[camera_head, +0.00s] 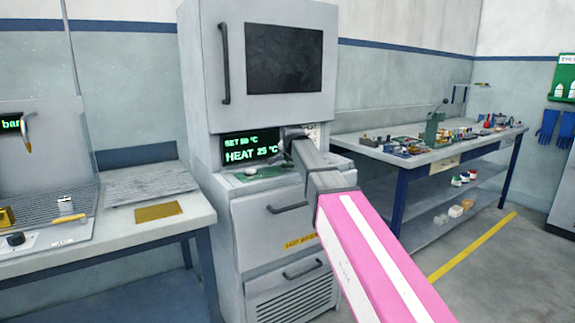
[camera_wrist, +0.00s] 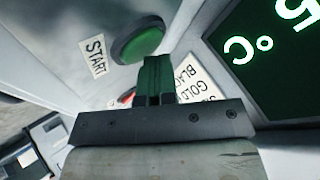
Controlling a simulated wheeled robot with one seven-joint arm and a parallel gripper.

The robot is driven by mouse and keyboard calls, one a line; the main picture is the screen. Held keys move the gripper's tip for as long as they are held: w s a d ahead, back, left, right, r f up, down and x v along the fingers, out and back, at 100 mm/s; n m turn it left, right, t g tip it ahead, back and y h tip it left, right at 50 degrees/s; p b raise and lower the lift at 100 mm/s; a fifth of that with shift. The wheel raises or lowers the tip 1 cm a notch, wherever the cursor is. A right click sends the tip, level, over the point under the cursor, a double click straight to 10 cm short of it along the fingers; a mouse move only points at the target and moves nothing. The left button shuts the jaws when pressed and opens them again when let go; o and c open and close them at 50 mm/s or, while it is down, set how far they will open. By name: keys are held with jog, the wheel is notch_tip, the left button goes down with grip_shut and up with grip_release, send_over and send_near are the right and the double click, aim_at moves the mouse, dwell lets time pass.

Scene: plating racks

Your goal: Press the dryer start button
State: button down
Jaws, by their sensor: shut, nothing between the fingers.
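The dryer (camera_head: 272,100) is a tall grey cabinet with a dark window and a display (camera_head: 250,147) reading SET 80 °C and HEAT 25 °C. In the wrist view the round green start button (camera_wrist: 139,38) sits beside a START label (camera_wrist: 93,55). My gripper (camera_wrist: 155,60) is shut and empty. Its green-lit fingertips overlap the button's lower edge in the picture; I cannot tell whether they touch it. In the head view my gripper (camera_head: 292,134) is at the panel just right of the display and hides the button there.
A label with BLACK and GOLD (camera_wrist: 193,78) is beside the fingers, partly covered. A bench (camera_head: 150,225) stands left, a cluttered table (camera_head: 440,150) right. Floor is open at front right.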

aim_at(289, 164)
jog(key=shift+r, duration=0.8)
jog(key=shift+r, duration=0.1)
jog(key=shift+r, duration=2.4)
